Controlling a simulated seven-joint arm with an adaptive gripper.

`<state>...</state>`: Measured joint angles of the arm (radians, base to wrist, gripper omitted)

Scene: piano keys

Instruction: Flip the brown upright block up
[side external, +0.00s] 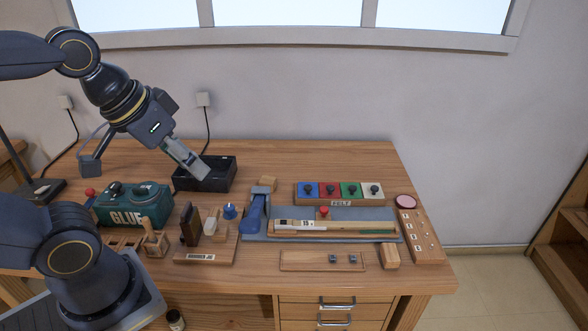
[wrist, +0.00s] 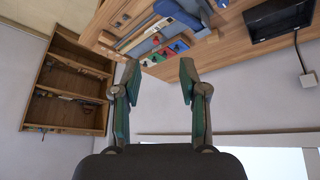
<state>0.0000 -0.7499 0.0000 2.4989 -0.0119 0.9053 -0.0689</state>
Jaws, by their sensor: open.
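A dark brown upright block (side external: 190,226) stands at the left of a small wooden base (side external: 207,252) with a label on its front edge, in the side view. A pale block (side external: 210,221) stands just to its right. My gripper (side external: 201,174) is above and behind the brown block, close over a black open tray, and apart from the block. In the wrist view my gripper (wrist: 158,72) has its two green-padded fingers spread wide with nothing between them. I cannot make out the brown block in the wrist view.
The black tray (side external: 181,183) stands behind the block. A green glue box (side external: 132,205) and a small wooden stand (side external: 155,242) are at its left. A blue cylinder (side external: 230,211) and a blue-grey press (side external: 256,215) are at its right.

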